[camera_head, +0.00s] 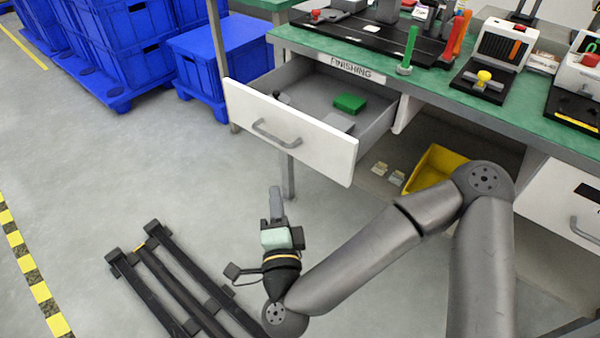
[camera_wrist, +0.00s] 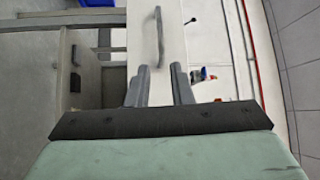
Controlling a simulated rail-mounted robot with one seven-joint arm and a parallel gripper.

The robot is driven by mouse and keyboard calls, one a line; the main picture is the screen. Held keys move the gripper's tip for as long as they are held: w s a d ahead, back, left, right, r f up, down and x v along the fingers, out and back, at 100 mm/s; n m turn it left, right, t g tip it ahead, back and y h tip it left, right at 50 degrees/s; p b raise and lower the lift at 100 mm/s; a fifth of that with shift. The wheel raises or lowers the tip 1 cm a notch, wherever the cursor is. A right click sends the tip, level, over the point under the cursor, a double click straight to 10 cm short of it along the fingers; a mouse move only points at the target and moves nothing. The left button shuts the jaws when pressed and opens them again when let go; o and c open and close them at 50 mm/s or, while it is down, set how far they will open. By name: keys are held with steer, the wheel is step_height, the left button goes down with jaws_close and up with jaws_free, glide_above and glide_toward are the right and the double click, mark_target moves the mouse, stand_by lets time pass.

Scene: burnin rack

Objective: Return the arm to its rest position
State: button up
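My arm reaches out to the left over the floor, in front of the workbench. My gripper (camera_head: 276,198) points up in the head view, below and apart from the open drawer. In the wrist view its two fingers (camera_wrist: 160,78) are spread with a gap between them and nothing held. The white drawer front (camera_head: 290,128) and its grey handle (camera_head: 277,134) are beyond the fingertips; the handle also shows in the wrist view (camera_wrist: 159,36). The drawer is pulled out and holds a green block (camera_head: 350,103) and some grey items.
The green bench top (camera_head: 419,82) carries fixtures and tools, including a green post (camera_head: 410,47). A yellow bin (camera_head: 432,168) sits under it. Blue crates (camera_head: 125,45) stand at the back left. A black rail frame (camera_head: 178,283) lies on the floor.

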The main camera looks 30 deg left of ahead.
steer(key=w+d+r+n+g+h+p, duration=0.3)
steer(key=w+d+n+p, duration=0.1)
steer(key=d+p, duration=0.3)
steer(key=w+d+r+n+g+h+p, duration=0.3)
steer(key=d+r+n+g+p, duration=0.15)
steer(key=d+p, duration=0.25)
steer(key=w+d+r+n+g+h+p, duration=0.25)
steer(key=w+d+n+p, duration=0.2)
steer(key=d+p, duration=0.25)
steer(key=s+d+r+m+g+h+p, duration=0.1)
steer(key=s+d+r+p, duration=0.3)
steer(key=d+r, duration=0.5)
steer(key=s+d+r+m+g+h+p, duration=0.2)
steer(key=s+d+r+p, duration=0.3)
steer(key=s+d+r, duration=0.3)
steer(key=d+r+m+g, duration=0.1)
steer(key=d+r, duration=0.1)
steer(key=d, duration=0.1)
steer(key=shift+g, duration=0.3)
